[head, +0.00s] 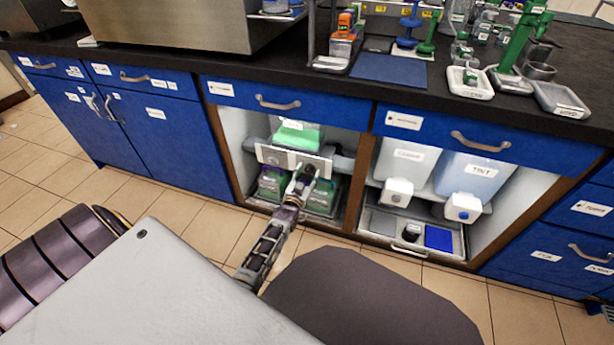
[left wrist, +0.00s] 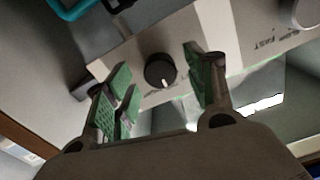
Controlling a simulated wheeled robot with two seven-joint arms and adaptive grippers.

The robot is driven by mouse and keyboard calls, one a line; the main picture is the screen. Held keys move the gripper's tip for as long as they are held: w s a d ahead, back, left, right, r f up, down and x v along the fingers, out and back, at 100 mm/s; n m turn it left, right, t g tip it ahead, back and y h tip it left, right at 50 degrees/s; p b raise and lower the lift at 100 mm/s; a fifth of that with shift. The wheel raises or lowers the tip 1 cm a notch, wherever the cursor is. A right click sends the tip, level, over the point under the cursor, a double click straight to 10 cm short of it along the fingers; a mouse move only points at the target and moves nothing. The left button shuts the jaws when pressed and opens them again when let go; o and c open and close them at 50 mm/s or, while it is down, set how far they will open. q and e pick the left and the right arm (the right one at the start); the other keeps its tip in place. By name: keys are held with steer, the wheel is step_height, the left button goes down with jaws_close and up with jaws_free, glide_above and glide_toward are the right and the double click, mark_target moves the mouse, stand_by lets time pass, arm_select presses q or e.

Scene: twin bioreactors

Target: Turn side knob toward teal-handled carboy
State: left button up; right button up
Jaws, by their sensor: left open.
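In the left wrist view a round black knob (left wrist: 160,71) with a white pointer mark sits on a light panel (left wrist: 215,40). My left gripper (left wrist: 157,64) is open, with green-padded fingers on either side of the knob and visible gaps to it. In the head view my left gripper (head: 303,180) reaches into the open cabinet at the right part of the pale panel (head: 268,154). A teal handle (left wrist: 72,8) shows at the upper left of the left wrist view; its carboy is mostly out of frame. My right gripper is not in view.
A second knob (left wrist: 307,12) sits on the panel beside a "SLOW FAST" label. Green-filled vessels (head: 271,183) stand below the panel in the head view. The right cabinet bay holds two containers (head: 402,165) above a tray (head: 375,233). A black countertop (head: 300,79) runs above.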

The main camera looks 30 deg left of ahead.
arm_select(q)
steer(key=shift+w, duration=0.2)
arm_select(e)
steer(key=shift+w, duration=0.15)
arm_select(q)
steer(key=c, duration=1)
steer(key=shift+c, duration=0.2)
